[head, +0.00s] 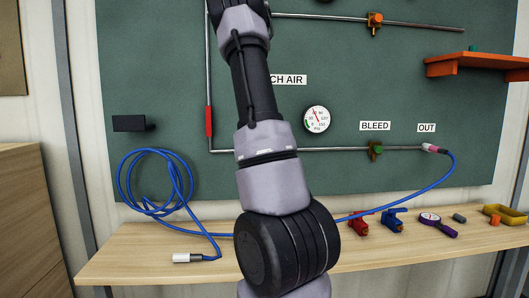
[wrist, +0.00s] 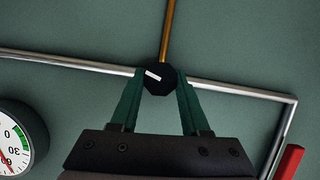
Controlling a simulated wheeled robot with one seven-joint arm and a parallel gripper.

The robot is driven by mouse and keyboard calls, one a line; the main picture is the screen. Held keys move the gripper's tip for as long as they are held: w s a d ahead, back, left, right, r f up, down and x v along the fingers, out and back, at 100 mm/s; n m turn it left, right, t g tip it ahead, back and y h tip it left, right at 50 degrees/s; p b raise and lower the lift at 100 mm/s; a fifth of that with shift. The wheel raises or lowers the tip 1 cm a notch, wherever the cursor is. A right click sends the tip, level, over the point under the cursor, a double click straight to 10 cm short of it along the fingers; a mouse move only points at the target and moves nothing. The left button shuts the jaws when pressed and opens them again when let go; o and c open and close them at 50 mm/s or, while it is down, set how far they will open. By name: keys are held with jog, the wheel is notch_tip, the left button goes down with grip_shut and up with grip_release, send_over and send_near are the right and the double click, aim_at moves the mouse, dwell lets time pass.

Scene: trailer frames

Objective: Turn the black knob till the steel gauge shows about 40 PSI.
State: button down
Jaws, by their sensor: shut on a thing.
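The black knob (wrist: 159,78) with a white mark sits on the steel pipe in the wrist view. My gripper (wrist: 160,84) is shut on it, one green finger on each side. The head view hides knob and gripper behind my arm. The steel gauge (head: 317,119) has a white face marked PSI, on the green board right of my arm. Its red needle points up and slightly left, seemingly near 60; the exact reading is too small to tell. The gauge (wrist: 16,140) also shows upside down and partly cut off at the wrist view's left edge.
A red sleeve (head: 209,121) is on the vertical pipe. A green-handled valve (head: 376,150) sits under the BLEED label, and a blue hose (head: 440,178) runs from OUT. An orange shelf (head: 478,66) juts out right.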

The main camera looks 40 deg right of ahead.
jog(key=shift+w+a+n+g+h, duration=0.15)
jog(key=shift+n+g+h, duration=0.25)
jog(key=shift+n+h, duration=1.2)
jog(key=shift+n, duration=0.7)
jog(key=shift+f+g, duration=0.1)
jog(key=shift+g, duration=0.2)
jog(key=shift+c, duration=1.9)
grip_release()
